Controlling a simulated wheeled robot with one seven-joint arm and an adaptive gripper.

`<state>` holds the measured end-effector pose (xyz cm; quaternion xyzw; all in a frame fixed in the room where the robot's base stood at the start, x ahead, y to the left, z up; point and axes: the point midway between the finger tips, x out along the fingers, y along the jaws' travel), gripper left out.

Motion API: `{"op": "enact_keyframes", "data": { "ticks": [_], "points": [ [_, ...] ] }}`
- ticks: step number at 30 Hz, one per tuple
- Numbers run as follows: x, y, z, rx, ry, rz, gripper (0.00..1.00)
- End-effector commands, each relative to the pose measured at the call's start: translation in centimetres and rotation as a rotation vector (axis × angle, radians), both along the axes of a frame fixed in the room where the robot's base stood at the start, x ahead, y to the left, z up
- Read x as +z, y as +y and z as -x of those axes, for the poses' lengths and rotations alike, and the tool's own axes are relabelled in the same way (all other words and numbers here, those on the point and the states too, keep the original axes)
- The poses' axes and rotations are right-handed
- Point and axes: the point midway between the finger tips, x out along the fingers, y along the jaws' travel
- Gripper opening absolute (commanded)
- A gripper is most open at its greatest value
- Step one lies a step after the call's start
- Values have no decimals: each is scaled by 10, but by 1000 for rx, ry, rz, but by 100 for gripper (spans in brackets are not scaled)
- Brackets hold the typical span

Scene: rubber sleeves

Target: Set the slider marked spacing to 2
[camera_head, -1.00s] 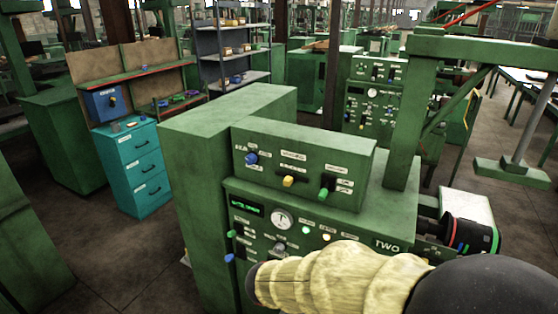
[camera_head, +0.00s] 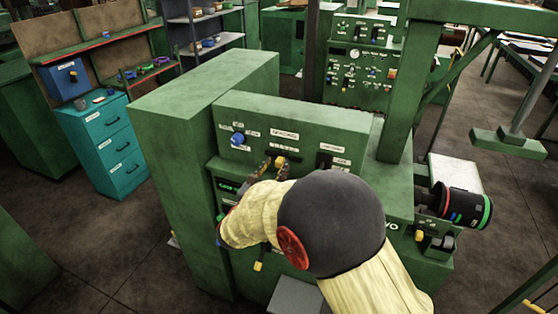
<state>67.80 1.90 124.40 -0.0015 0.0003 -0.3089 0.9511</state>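The upper box (camera_head: 345,123) of the green machine carries a horizontal slider with a yellow knob (camera_head: 280,161) under a small white label (camera_head: 285,135). The label is too blurred to read for certain, and the scale marks are mostly hidden. My gripper (camera_head: 276,167) is at this slider, with its brownish fingertips close to the yellow knob, seemingly one on either side. My sleeved wrist hides the rest of the gripper, and I cannot tell whether the fingers touch the knob.
A blue knob (camera_head: 237,139) is left of the slider, and a black switch (camera_head: 324,160) is right of it. My arm covers much of the lower panel. A teal drawer cabinet (camera_head: 103,143) stands at the left. A black cylinder with coloured rings (camera_head: 467,207) sticks out at the right.

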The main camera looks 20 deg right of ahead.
Motion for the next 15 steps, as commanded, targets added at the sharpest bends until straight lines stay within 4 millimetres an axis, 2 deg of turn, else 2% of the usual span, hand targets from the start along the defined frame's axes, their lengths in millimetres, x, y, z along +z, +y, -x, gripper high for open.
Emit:
{"op": "enact_keyframes", "data": {
  "ticks": [6, 15],
  "points": [
    [1, -17, -23, -2, -1, -2, 38],
    [0, -22, -30, 0, 0, -2, 38]
  ]
}}
